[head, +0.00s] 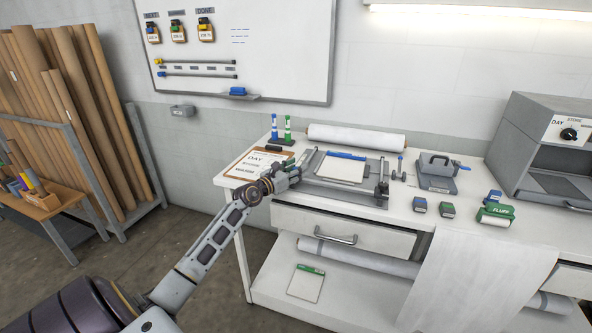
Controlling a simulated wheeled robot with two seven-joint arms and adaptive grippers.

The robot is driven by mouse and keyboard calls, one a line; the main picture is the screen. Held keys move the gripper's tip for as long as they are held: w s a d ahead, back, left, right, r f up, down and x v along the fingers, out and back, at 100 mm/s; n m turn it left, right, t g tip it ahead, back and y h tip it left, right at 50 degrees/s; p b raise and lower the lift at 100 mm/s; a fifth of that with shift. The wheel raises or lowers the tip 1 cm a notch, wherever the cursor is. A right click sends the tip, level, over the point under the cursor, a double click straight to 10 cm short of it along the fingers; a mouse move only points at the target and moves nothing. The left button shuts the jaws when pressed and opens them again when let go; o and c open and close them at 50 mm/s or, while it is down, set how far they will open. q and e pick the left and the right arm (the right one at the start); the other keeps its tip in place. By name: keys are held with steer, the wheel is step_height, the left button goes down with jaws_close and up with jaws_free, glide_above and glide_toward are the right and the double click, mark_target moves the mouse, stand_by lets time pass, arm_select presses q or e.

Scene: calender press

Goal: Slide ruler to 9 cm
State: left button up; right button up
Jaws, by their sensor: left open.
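A grey flat press (345,195) lies on the white bench, with a white pad (340,170) on it. A blue strip (346,155) runs along the pad's back edge. An upright metal part (384,185) stands at the press's right side. No scale or centimetre mark is readable, so I cannot tell which part is the ruler or where it is set. My left gripper (293,178) is open at the left side of the press; whether it touches the press is unclear. My left arm comes in from the lower left. My right gripper is not in view.
A clipboard (256,163) lies left of the press, with blue and green markers (281,129) behind. A white roll (356,138) lies at the back. Stamps (419,205), a grey punch (437,172) and a large grey machine (548,140) stand to the right. A drawer (340,232) is below.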

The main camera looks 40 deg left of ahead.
arm_select(q)
steer(key=shift+c, duration=0.4)
jaws_close()
